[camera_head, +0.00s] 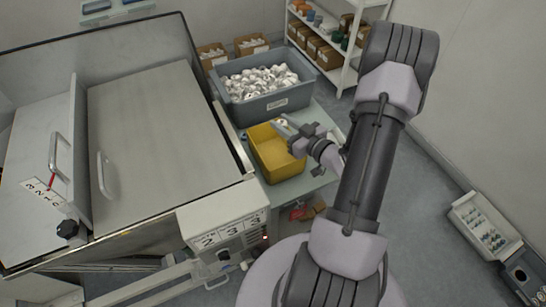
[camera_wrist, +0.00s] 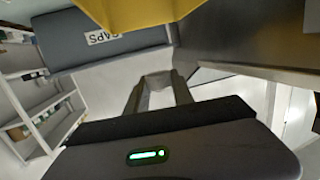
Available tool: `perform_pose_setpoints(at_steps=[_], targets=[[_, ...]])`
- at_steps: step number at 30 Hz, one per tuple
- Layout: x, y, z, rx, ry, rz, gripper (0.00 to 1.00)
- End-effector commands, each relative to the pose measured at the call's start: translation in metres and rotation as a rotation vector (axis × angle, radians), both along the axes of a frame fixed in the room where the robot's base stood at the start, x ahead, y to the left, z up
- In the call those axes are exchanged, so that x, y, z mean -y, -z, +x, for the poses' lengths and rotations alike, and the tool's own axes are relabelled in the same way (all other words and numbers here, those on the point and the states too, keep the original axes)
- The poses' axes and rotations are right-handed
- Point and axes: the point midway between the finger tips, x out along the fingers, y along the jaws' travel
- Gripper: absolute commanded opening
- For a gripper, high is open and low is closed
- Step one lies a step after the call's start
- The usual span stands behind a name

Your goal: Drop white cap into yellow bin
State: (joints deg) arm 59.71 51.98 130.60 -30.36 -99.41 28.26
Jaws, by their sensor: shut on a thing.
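The yellow bin (camera_head: 265,140) stands on a table in front of the large grey bin, and its inside looks empty where I can see it. Its yellow wall also shows at the top of the wrist view (camera_wrist: 135,12). My gripper (camera_head: 283,124) is over the bin's back right part, pointing left. It is shut on a small white cap (camera_head: 280,122), which shows only partly at the fingertips. In the wrist view, the fingers (camera_wrist: 158,88) have a pale piece between their tips. I cannot tell the exact height above the bin.
A grey bin (camera_head: 240,91) full of white caps stands behind the yellow bin. A machine with a metal top (camera_head: 150,130) is at left, with a control box (camera_head: 222,218) in front. White shelves (camera_head: 325,60) stand at the back right.

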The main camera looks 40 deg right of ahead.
Motion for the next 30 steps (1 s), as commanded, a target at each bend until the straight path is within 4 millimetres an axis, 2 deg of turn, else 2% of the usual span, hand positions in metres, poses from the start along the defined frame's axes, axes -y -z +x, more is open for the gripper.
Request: perform_pose_setpoints(at_steps=[1, 4, 11, 12, 15, 16, 25, 28, 30], targets=[[0.000, 0.014, 0.000, -0.001, 0.000, 0.001, 0.12], [0.000, 0.025, 0.000, -0.001, 0.001, 0.001, 0.12], [0.000, 0.025, 0.000, -0.001, 0.001, 0.000, 0.12], [0.000, 0.025, 0.000, -0.001, 0.001, 0.000, 0.31], [0.000, 0.025, 0.000, -0.001, 0.001, 0.000, 0.50], [0.000, 0.025, 0.000, -0.001, 0.001, 0.000, 0.54], [0.000, 0.025, -0.001, -0.001, 0.002, 0.001, 0.54], [0.002, 0.022, -0.015, -0.002, 0.005, 0.002, 0.54], [0.002, 0.017, -0.033, -0.001, 0.008, 0.003, 0.54]])
